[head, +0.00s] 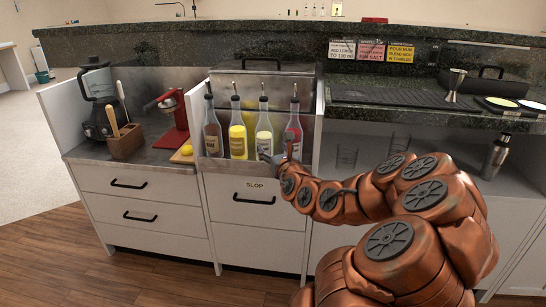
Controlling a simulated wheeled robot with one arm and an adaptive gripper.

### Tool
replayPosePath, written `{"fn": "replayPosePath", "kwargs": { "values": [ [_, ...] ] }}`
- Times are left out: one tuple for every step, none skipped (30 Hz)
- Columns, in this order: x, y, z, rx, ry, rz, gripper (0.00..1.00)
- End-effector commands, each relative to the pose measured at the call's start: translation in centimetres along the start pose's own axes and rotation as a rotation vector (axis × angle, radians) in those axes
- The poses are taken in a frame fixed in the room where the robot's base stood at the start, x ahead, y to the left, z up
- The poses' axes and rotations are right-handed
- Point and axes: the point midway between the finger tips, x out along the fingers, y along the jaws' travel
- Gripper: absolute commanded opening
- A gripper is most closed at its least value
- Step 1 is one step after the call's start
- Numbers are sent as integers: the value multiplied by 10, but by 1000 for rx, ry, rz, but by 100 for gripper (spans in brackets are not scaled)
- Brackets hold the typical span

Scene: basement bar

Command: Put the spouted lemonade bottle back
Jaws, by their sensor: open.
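Several spouted bottles stand upright in a row in a metal-fronted rack (222,166) on the counter. From the left they are a brown one (212,137), a bright yellow one (237,143), a pale yellow one (264,136) and a red one (293,130). The labels are too small to read, so I cannot tell for sure which is lemonade; the pale yellow one looks likeliest. My gripper (277,153) is open at the rack's front, before the pale yellow and red bottles, partly covering their lower parts. I cannot tell whether it touches them.
To the left are a red juicer (173,118), a lemon (187,150), a wooden utensil block (125,142) and a blender (97,100). A raised dark counter (400,112) with a jigger (454,85) is at the right. A shaker (495,157) and glasses stand below it.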

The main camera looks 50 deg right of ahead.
Motion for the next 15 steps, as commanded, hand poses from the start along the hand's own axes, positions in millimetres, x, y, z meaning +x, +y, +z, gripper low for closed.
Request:
{"fn": "replayPosePath", "kwargs": {
  "values": [
    [-2, 0, -4, -3, -3, 1, 71],
    [-3, 0, -4, -4, -4, 2, 71],
    [-4, 0, -4, -6, -3, 2, 71],
    [-6, 0, -4, -5, -3, 3, 71],
    [-7, 0, -4, -5, -2, 2, 71],
    [-8, 0, -4, -4, -2, 2, 71],
    [-9, -1, -5, -5, -2, 2, 71],
    [-10, -1, -4, -5, -2, 2, 71],
    [-12, -1, -4, -6, -3, 1, 71],
    [-13, 0, -4, -6, -4, 1, 71],
    [-15, 0, -3, -6, -4, 1, 71],
    [-16, 0, -3, -6, -3, 1, 71],
    [-18, 0, -4, -5, -2, 1, 71],
    [-19, 0, -4, -5, -1, 1, 71],
    [-20, 0, -4, -4, 0, 1, 71]
  ]
}}
